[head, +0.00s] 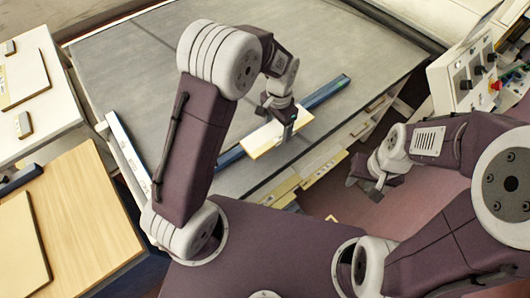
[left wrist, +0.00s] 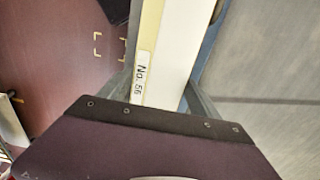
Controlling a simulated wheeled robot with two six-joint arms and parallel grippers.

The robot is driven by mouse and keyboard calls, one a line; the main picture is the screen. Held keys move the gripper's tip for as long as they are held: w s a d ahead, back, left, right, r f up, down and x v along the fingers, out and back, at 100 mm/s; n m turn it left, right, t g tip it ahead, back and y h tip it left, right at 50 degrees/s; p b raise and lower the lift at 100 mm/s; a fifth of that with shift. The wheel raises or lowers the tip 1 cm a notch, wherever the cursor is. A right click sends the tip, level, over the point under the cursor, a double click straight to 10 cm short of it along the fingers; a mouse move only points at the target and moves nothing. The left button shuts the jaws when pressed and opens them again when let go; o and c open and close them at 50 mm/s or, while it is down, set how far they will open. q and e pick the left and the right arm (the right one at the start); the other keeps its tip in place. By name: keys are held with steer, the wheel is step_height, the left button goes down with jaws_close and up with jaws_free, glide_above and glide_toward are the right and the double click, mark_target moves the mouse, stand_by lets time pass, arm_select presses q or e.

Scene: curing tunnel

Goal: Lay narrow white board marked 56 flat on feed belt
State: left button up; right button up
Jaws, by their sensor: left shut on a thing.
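The narrow white board (head: 266,139) has a pale yellow edge and lies across the near edge of the grey feed belt (head: 150,70) in the head view. In the left wrist view the board (left wrist: 172,50) carries a label reading No. 56. My left gripper (head: 284,124) is shut on the board, with a finger on each side of it in the wrist view. I cannot tell whether the board touches the belt or hangs just above it. My right gripper (head: 367,180) is at the right, over the floor, empty, its fingers apart.
A blue bar (head: 328,91) runs along the belt's near side, partly behind the board. A control box (head: 465,75) with knobs and a red button stands at the right. A wooden-topped table (head: 75,215) and a white table with boards (head: 60,110) stand at the left.

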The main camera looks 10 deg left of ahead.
mark_target(264, 145)
arm_select(q)
steer(key=s+a+f, duration=0.1)
steer(key=s, duration=0.1)
steer(key=s+f, duration=0.1)
steer(key=s, duration=0.1)
steer(key=s+a+f, duration=0.1)
steer(key=s+f, duration=0.1)
steer(key=shift+s+a+p, duration=0.2)
steer(key=shift+a+p, duration=0.15)
steer(key=shift+w+f, duration=0.15)
steer(key=shift+f, duration=1.95)
steer(key=shift+f, duration=0.2)
steer(key=o, duration=1.2)
